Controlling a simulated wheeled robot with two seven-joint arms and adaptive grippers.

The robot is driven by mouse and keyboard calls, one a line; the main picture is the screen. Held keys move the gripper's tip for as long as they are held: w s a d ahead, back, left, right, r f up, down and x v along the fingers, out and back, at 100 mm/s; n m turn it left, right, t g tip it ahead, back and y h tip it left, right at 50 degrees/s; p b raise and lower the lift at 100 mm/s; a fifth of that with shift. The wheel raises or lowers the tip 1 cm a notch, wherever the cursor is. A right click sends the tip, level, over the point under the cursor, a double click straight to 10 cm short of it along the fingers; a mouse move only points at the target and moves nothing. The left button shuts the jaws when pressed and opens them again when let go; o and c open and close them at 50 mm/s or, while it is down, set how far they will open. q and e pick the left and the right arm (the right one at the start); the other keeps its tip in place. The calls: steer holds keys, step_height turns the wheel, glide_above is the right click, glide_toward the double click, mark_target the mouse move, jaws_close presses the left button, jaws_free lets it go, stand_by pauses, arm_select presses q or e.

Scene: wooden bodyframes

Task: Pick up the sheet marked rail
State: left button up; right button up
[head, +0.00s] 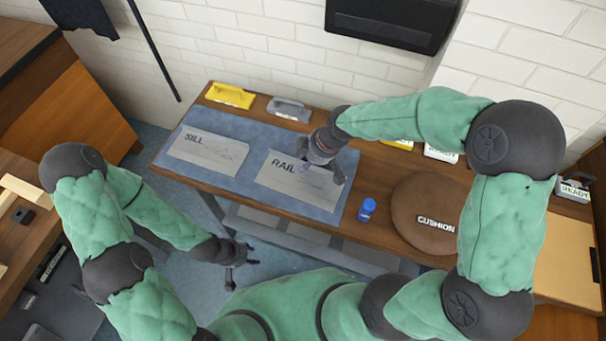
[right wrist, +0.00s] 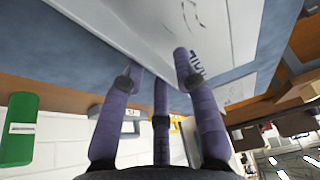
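The sheet marked RAIL (head: 279,180) is pale grey and lies on the blue mat (head: 257,139) on the wooden bench. My right gripper (head: 335,165) is over its right part and hides some of it. In the right wrist view the sheet (right wrist: 228,25) fills the top, with part of its lettering beside the right finger. The fingers of my right gripper (right wrist: 158,70) are spread at the sheet's edge, with nothing seen held between them. My left gripper (head: 236,262) hangs in front of the bench, away from the sheet, fingers apart and empty.
A sheet marked SILL (head: 208,151) lies left on the mat. A yellow holder (head: 230,95) and a grey one (head: 288,108) stand at the back. A blue bottle (head: 367,209) and a brown round cushion (head: 420,200) are to the right. A black box (head: 388,22) hangs on the wall.

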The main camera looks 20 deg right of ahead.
steer(key=shift+r, duration=0.1)
jaws_close()
